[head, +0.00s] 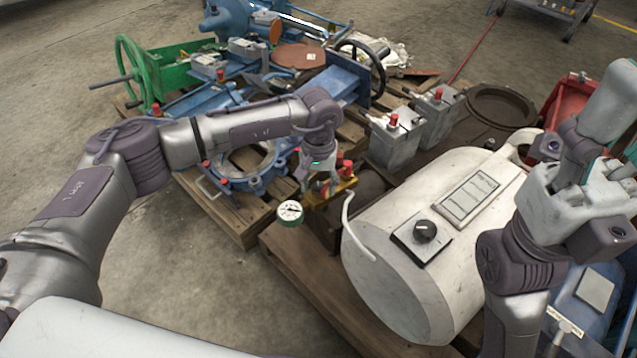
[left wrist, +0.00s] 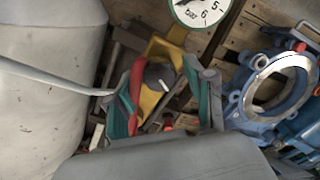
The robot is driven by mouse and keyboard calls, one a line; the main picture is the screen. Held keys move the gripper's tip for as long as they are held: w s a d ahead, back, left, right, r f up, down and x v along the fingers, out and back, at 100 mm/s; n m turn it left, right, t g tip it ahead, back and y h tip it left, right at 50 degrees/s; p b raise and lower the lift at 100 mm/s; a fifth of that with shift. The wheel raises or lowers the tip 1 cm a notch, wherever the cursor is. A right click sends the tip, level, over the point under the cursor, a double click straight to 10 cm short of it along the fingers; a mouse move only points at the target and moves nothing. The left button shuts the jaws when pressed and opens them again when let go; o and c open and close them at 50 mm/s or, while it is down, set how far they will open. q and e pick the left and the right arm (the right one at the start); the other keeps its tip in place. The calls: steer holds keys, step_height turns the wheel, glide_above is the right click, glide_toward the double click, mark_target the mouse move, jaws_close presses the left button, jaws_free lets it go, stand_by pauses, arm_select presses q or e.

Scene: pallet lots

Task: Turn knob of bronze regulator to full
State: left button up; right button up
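The bronze regulator (head: 341,190) is a brass-yellow body with red caps, standing among the pallets in the middle of the head view. Its round white gauge (head: 290,211) hangs at its front left. In the left wrist view its black knob (left wrist: 158,76) carries a white pointer line that slants to the lower right. My left gripper (head: 318,184) is over the regulator. In the left wrist view its fingers (left wrist: 165,98) stand apart, one on each side of the knob, with visible gaps. In the head view the knob is hidden.
A large white tank (head: 400,285) with another black knob (head: 425,231) stands right of the regulator, with a pale curved hose (head: 350,222) between. A blue flange (head: 243,170) lies to the left. Grey boxes (head: 397,140) stand behind. Bare concrete floor is clear at front left.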

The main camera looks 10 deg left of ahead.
arm_select(q)
jaws_close()
